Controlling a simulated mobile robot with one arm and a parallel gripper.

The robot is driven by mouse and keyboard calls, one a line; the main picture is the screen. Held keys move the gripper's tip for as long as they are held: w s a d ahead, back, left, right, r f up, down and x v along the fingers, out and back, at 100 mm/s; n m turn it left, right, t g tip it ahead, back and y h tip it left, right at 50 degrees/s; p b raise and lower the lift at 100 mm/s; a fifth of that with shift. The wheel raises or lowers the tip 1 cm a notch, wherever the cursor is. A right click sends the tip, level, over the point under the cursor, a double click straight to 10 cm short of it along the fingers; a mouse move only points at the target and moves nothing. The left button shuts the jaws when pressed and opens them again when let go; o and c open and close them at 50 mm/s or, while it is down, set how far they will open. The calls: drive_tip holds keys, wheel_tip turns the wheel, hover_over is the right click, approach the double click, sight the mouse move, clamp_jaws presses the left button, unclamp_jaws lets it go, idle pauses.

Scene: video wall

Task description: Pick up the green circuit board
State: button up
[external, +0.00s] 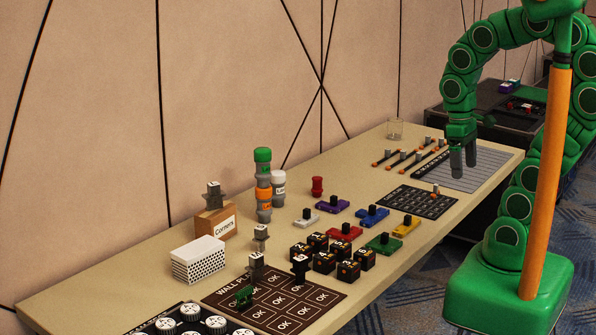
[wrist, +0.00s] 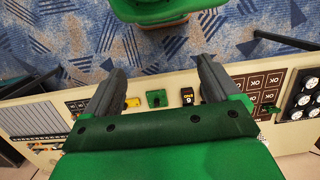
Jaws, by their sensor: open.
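A flat green board with a black block on top (external: 384,244) lies on the long table near its front edge, between the yellow board and the black cubes. In the wrist view the green board (wrist: 157,98) shows between my two fingers, well beyond them. A smaller green piece (external: 244,295) sits on the dark OK mat.
Yellow (external: 407,226), blue (external: 372,217), red (external: 345,232), purple (external: 332,206) and white (external: 306,219) boards lie close by. Several black cubes (external: 324,262) stand left of the green board.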

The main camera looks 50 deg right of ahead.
drive_tip(key=w+a+r+n+t, duration=0.15)
drive_tip(key=w+a, duration=0.35)
drive_tip(key=w, duration=0.8)
drive_tip(key=w+d+f+n+t+h, duration=0.1)
drive_tip(key=w+f+n+h, duration=0.1)
drive_tip(key=w+n+h, duration=0.3)
drive_tip(key=w+d+f+n+t+h, duration=0.1)
drive_tip(key=w+f+h, duration=0.1)
drive_tip(key=w, duration=0.5)
drive_tip(key=w+a+f+n+t+h, duration=0.3)
drive_tip(key=w+a+n+t, duration=0.2)
drive_tip(key=w+a+n, duration=0.4)
drive_tip(key=n+t+y, duration=0.7)
drive_tip(key=n, duration=0.8)
hover_over(246, 292)
drive_tip(key=s+d, duration=0.2)
drive_tip(key=d, duration=0.4)
wheel_tip(246, 292, down, 16)
drive_tip(key=s+a+f+n+y, duration=0.1)
drive_tip(key=a+f, duration=0.1)
drive_tip(key=s+a+f+n, duration=0.1)
drive_tip(key=f, duration=0.1)
drive_tip(key=s+a+f+n+y, duration=0.1)
drive_tip(key=s+a+f+n, duration=0.1)
drive_tip(key=shift+a+y, duration=0.3)
drive_tip(key=shift+a, duration=0.05)
drive_tip(key=shift+x, duration=3.8)
